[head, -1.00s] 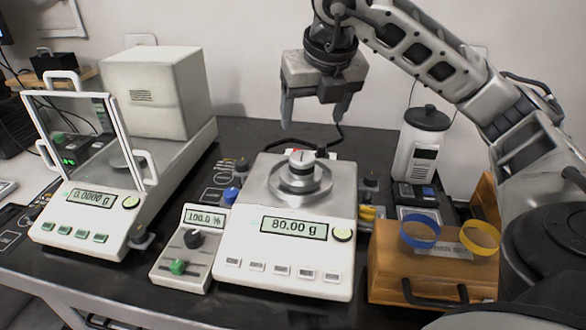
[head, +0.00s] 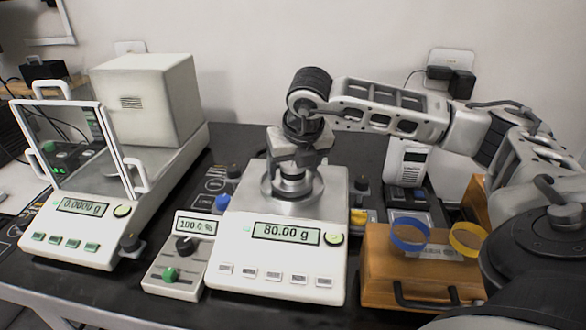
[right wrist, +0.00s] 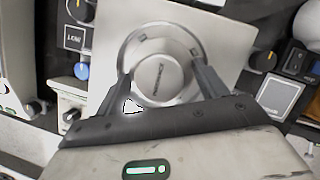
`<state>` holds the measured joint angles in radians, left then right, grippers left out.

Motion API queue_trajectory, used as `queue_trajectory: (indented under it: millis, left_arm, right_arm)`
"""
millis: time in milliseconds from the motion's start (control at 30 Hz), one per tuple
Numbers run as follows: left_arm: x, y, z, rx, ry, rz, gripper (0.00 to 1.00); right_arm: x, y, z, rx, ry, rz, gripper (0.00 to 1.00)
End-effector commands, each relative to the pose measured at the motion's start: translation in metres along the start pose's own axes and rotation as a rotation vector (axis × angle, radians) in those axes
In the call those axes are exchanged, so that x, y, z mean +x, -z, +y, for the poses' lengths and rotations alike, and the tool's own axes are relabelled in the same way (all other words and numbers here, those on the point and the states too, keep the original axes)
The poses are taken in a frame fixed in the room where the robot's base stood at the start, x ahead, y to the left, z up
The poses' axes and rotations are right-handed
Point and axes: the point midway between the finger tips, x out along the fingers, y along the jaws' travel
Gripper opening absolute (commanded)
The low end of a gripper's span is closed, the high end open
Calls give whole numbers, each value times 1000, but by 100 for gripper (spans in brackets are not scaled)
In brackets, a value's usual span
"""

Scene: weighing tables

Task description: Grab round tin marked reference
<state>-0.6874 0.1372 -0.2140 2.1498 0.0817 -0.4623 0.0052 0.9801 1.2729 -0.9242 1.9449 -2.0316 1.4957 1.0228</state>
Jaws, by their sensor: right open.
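The round tin (head: 291,183) is a silver cylinder standing on the pan of the middle balance (head: 277,258), whose display reads 80.00 g. In the right wrist view the lettered top of the tin (right wrist: 160,78) shows between my two fingers; the word is rotated and hard to read. My right gripper (head: 294,160) is right above the tin, pointing down, and is open. In the right wrist view the open fingers of this gripper (right wrist: 164,88) lie on either side of the tin. Whether they touch it is not clear. My left gripper is not in view.
A glass-doored balance (head: 75,235) reading 0.0000 g stands at the left. A small control box (head: 178,262) reads 100.0 %. A wooden box (head: 415,277) with a blue ring (head: 409,237) and a yellow ring (head: 466,239) is at the right.

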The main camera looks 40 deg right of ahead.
Motion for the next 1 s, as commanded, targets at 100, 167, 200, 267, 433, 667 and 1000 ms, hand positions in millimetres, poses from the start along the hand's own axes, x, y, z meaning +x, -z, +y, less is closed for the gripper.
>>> queue_trajectory:
  millis: [100, 167, 200, 267, 433, 667, 1000]
  left_arm:
    - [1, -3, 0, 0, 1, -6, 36]
    - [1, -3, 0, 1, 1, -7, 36]
    - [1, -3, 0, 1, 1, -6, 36]
    - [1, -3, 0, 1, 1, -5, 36]
    - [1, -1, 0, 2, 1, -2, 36]
    - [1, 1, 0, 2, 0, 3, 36]
    - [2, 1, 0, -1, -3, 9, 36]
  right_arm:
    - [2, 0, 0, -1, 1, 0, 72]
    - [2, 0, 0, -1, 0, 0, 72]
    - [2, 0, 0, -1, 0, 0, 72]
    - [2, 0, 0, 0, 0, 0, 58]
    - [1, 0, 0, 0, 0, 0, 22]
    - [1, 0, 0, 0, 0, -1, 18]
    - [-24, -11, 1, 1, -3, -5, 18]
